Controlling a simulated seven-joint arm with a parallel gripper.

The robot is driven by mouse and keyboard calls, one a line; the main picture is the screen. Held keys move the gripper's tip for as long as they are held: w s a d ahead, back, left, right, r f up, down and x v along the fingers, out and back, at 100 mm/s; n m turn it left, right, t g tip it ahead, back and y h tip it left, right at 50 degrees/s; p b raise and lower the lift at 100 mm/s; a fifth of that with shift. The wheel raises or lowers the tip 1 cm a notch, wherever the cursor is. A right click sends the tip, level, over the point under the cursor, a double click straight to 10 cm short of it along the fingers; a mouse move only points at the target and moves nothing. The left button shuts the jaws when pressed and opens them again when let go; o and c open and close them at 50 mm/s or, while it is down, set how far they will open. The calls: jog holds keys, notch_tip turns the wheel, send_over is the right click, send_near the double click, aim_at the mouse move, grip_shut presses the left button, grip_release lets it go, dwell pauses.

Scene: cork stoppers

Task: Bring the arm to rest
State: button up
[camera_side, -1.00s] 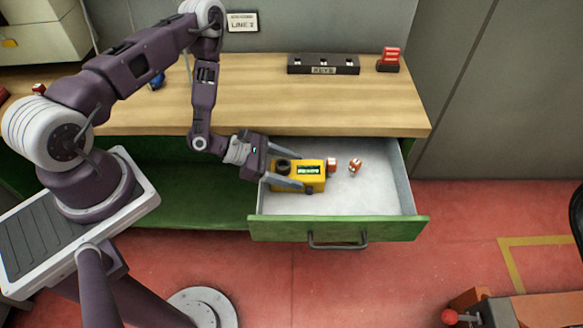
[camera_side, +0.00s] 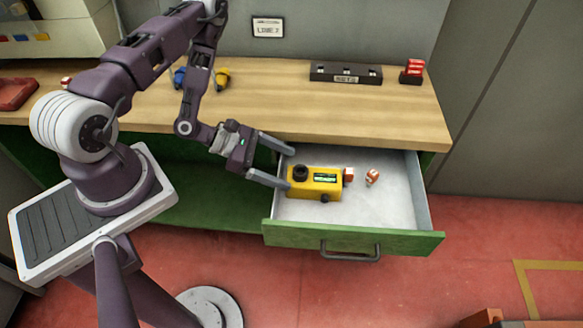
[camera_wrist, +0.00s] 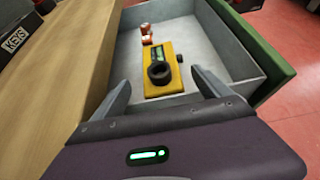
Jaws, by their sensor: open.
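My gripper (camera_side: 289,167) is open and empty at the left side of the open drawer (camera_side: 400,238). Its fingers point right, toward a yellow device (camera_side: 302,187) with a black round knob and a lit green display, lying in the drawer. In the wrist view, my gripper's fingers (camera_wrist: 160,86) stand wide apart, with the yellow device (camera_wrist: 155,88) ahead between them. I cannot tell whether a fingertip touches it.
Two small orange-and-white items, one (camera_side: 372,177) apart and one (camera_side: 348,174) against the device, lie in the drawer. The wooden worktop (camera_side: 300,110) above holds a black key rack (camera_side: 345,73), a red block stack (camera_side: 412,71) and blue and yellow items. The drawer's right side is clear.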

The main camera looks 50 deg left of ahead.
jog(key=s+d+r+m+g+h, duration=0.1)
jog(key=d+r+m+g+h, duration=0.2)
jog(key=d+r+m, duration=0.65)
jog(key=s+d+r+m+g+h, duration=0.15)
jog(key=r+m+g, duration=0.25)
jog(key=r, duration=1)
jog(key=s+r+m+g+y, duration=0.3)
jog(key=s+r+m+y, duration=0.35)
jog(key=s+m, duration=0.35)
jog(key=s+a+r+m+t+y, duration=0.3)
jog(key=a+t+y, duration=0.3)
jog(key=a, duration=0.4)
jog(key=shift+s+r+t+y, duration=0.3)
jog(key=shift+s+r+t, duration=0.3)
jog(key=shift+s, duration=0.3)
jog(key=shift+m, duration=0.25)
